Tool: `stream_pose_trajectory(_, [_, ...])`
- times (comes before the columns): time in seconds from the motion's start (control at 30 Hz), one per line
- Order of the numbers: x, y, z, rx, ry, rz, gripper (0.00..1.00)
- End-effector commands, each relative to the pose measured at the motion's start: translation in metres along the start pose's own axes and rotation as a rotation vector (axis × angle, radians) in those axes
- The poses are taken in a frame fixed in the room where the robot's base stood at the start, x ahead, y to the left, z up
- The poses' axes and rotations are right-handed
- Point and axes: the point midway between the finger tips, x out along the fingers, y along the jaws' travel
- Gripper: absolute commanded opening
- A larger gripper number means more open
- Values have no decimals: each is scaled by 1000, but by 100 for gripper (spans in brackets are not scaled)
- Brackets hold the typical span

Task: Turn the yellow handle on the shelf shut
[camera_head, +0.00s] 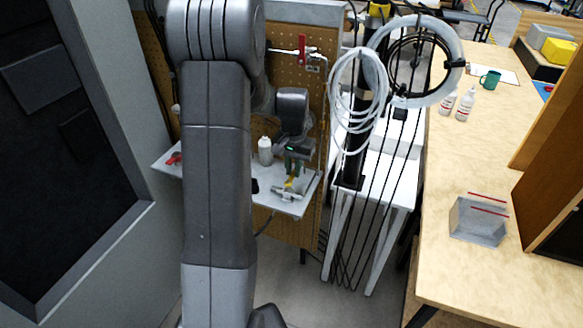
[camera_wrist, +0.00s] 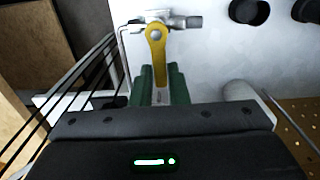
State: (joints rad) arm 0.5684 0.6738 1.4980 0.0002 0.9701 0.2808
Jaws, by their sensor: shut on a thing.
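The yellow handle (camera_wrist: 157,45) sits on a small metal valve (camera_wrist: 184,22). In the wrist view its round pivot end is at the top, and the lever runs down across the line of the valve body. The green fingers of my gripper (camera_wrist: 158,78) are closed around the lever's lower end, which they partly hide. In the head view my gripper (camera_head: 294,165) is low over the grey shelf (camera_head: 262,199), and the yellow handle (camera_head: 289,184) shows just below it, with the valve (camera_head: 287,195) near the shelf's front edge.
A white bottle (camera_head: 265,150) stands on the shelf left of my gripper, and a red-handled part (camera_head: 174,159) lies at the left end. A pegboard (camera_head: 296,234) backs the shelf. Hanging cables and coiled tubing (camera_head: 358,88) are close on the right, beside a wooden workbench (camera_head: 440,180).

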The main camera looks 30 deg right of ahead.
Motion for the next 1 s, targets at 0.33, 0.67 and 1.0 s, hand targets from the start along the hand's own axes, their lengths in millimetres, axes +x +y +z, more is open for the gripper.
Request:
stream_pose_trajectory(0.33, [-1, 1, -1, 32, 4, 0, 0])
stream_pose_trajectory(0.67, [-1, 1, -1, 31, 3, 0, 32])
stream_pose_trajectory(1.0, [-2, 1, 0, 30, 2, 0, 36])
